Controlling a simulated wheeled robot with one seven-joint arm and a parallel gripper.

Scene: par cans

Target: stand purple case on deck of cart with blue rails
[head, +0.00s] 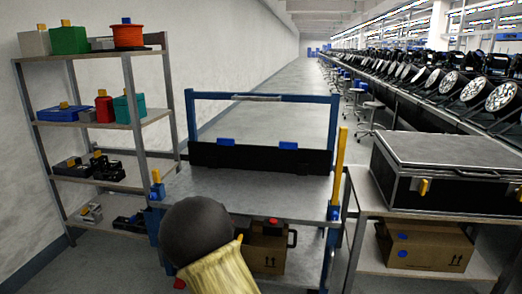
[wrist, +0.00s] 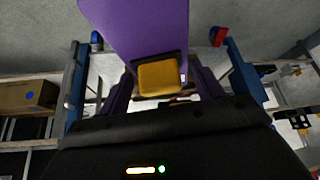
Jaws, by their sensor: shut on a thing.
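The purple case (wrist: 140,28) fills the upper middle of the wrist view, with a yellow block (wrist: 158,77) on its near end. My gripper (wrist: 160,92) is shut on the case at this end. The fingertips are partly hidden. In the head view I cannot make out the case or my gripper; my arm covers the cart's near left part. The cart with blue rails (head: 262,97) stands in the middle, with a grey deck (head: 285,192). Its blue posts show at both sides in the wrist view (wrist: 75,88). I cannot tell whether the case touches the deck.
A long black piece with blue latches (head: 260,158) stands along the deck's back. A shelf rack (head: 139,120) with several cases is at left. A bench (head: 362,195) at right carries a large black case (head: 450,170). A cardboard box (head: 267,254) sits below the deck.

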